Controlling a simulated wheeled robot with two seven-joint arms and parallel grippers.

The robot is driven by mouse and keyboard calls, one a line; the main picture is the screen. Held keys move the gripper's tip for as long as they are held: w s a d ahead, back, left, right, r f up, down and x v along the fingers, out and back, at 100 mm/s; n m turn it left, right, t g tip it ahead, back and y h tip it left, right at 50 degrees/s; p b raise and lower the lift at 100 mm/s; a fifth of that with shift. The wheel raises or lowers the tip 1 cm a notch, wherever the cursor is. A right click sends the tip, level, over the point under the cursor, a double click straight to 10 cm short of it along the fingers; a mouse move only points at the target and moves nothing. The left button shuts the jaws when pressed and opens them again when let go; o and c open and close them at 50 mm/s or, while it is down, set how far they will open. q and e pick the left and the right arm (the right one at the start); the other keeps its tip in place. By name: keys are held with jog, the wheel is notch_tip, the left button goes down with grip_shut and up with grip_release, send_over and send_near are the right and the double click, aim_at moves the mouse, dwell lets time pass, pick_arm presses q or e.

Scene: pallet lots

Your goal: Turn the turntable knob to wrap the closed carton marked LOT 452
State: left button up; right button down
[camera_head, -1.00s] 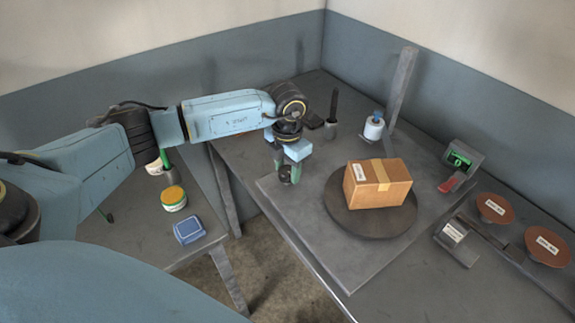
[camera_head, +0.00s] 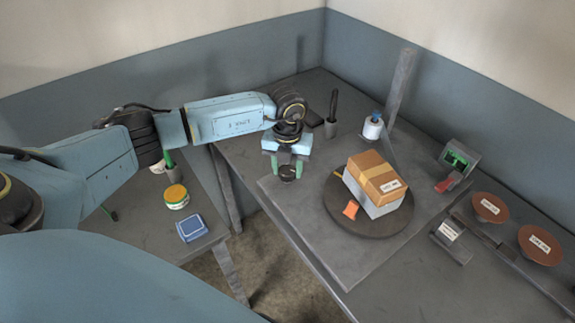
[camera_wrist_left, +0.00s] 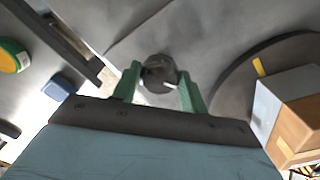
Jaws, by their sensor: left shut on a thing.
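The brown closed carton (camera_head: 376,170) sits on the round dark turntable (camera_head: 370,227). Its lower part is covered in a whitish-grey layer and its upper part is bare. A white label shows near its top edge, too small to read. The dark round knob (camera_head: 288,173) stands at the left of the turntable's base plate. My left gripper (camera_head: 287,168) is shut on the knob, with one green finger on each side. The left wrist view also shows the knob (camera_wrist_left: 158,70) between the fingers, and part of the carton (camera_wrist_left: 297,120). My right gripper is not in view.
An orange patch (camera_head: 350,209) lies on the turntable beside the carton. A film roll (camera_head: 373,127) stands by a grey post (camera_head: 400,90) behind it. A green-screened device (camera_head: 458,159) and two brown discs (camera_head: 490,207) are at the right. A blue box (camera_head: 191,229) lies on the left table.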

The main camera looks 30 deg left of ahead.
aim_at(287, 169)
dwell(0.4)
pick_arm(q)
jog(key=o, duration=1)
jog(key=shift+r, duration=0.1)
notch_tip(287, 169, up, 13)
jog(key=shift+r, duration=0.15)
dwell(1.0)
